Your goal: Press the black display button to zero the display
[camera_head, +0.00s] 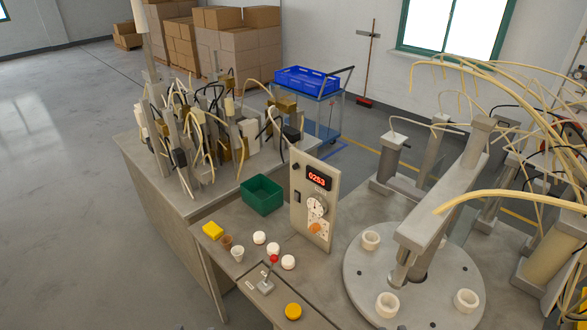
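An upright beige control panel (331,218) stands in the middle of the view. Its display (318,178) shows lit red digits that look like 0253. A small black part (297,197) is on the panel's left side, below and left of the display. Another small dark part (296,167) is near the panel's upper left edge. I cannot tell for sure which is the display button. A round white dial (317,207) and an orange knob (315,228) are below the display. Neither of my grippers is in view.
A green bin (262,195) stands left of the panel. A round turntable (362,278) with white rings is at right. Wired machinery stands behind.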

